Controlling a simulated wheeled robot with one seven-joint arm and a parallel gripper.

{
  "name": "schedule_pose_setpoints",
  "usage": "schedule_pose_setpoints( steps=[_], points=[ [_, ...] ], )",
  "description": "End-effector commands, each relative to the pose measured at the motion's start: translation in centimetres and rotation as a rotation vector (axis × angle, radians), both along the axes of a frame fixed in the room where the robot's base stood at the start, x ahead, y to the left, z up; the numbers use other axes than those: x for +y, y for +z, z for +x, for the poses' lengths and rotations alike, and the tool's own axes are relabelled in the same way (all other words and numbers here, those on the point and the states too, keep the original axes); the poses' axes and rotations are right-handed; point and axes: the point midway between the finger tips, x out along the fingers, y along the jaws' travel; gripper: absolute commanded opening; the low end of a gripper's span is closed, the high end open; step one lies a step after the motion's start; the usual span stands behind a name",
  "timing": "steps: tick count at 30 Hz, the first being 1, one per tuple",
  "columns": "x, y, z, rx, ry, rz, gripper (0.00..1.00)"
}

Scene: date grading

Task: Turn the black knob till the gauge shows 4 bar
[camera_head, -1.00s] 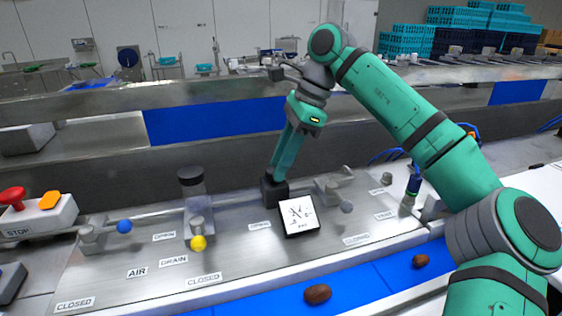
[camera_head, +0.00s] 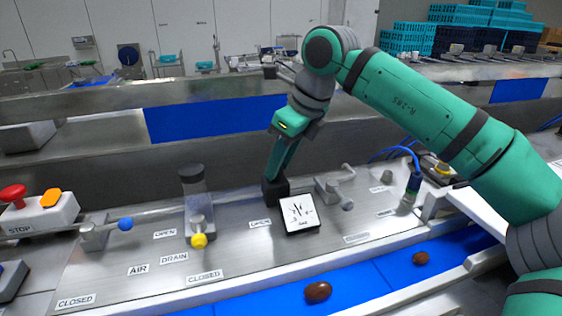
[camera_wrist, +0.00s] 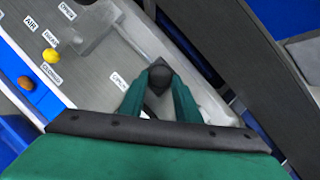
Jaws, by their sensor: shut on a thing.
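The black knob (camera_wrist: 159,77) sits on top of a dark block behind the gauge, and my gripper (camera_head: 276,178) is shut on it from above. In the wrist view, the two green fingers (camera_wrist: 158,92) close on either side of the knob. The white square gauge (camera_head: 299,214) stands just in front of the knob and faces the head camera. Its needle and marks show, but the numbers are too small to read. The gauge is out of sight in the wrist view.
A yellow-knobbed lever (camera_head: 198,240) and a blue-knobbed lever (camera_head: 125,224) stand to the left on the metal panel (camera_head: 235,262). A clear cylinder with a dark cap (camera_head: 193,185) is nearby. A red stop button (camera_head: 13,194) is far left. Dates (camera_head: 318,291) lie on the blue belt (camera_head: 358,285).

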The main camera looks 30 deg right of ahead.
Motion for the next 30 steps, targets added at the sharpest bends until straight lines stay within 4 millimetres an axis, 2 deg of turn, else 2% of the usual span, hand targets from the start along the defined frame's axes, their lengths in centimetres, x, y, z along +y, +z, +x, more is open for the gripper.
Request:
schedule_pose_setpoints(
  steps=[19,20,22,30],
  points=[
    [0.27,0.24,0.2,-0.009,-0.053,0.002,0.07],
    [0.28,0.24,0.2,-0.009,-0.053,0.002,0.32],
    [0.25,0.21,0.19,-0.008,-0.054,0.002,0.48],
    [0.13,0.13,0.07,-0.004,-0.055,0.0,0.48]
  ],
)
